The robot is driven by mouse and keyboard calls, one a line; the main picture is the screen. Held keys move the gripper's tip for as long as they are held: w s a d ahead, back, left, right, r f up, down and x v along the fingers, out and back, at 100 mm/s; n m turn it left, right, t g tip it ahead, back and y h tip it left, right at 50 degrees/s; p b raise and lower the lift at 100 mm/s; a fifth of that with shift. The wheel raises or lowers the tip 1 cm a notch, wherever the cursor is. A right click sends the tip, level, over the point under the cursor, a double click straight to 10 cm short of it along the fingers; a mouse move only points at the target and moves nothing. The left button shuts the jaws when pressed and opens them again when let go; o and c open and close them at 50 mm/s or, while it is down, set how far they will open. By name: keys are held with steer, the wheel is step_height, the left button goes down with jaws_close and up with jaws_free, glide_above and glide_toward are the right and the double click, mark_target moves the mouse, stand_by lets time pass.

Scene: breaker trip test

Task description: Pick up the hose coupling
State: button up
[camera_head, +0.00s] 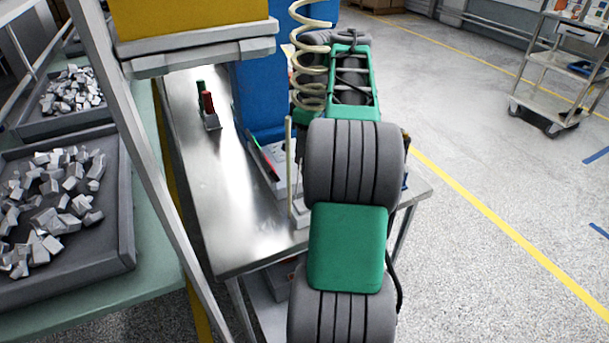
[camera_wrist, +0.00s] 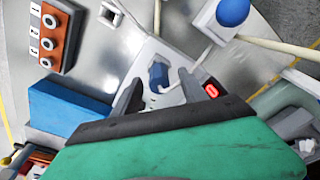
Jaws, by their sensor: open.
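My gripper (camera_wrist: 159,90) is open in the wrist view, with its two dark fingers apart and nothing clearly held. A small blue part (camera_wrist: 158,75) on a pale panel (camera_wrist: 150,55) shows between the fingers; I cannot tell its distance from them. No part can be told for certain as the hose coupling. A beige coiled hose (camera_head: 309,60) hangs beside my arm in the head view, and its lower end is hard to make out. My gripper is hidden in the head view.
A metal table (camera_head: 215,180) carries a tall blue cabinet (camera_head: 258,95) and red and green upright pieces (camera_head: 208,103). Open floor lies right.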

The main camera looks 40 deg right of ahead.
steer(key=shift+f, duration=0.15)
steer(key=shift+c, duration=0.3)
jaws_close()
stand_by(0.5)
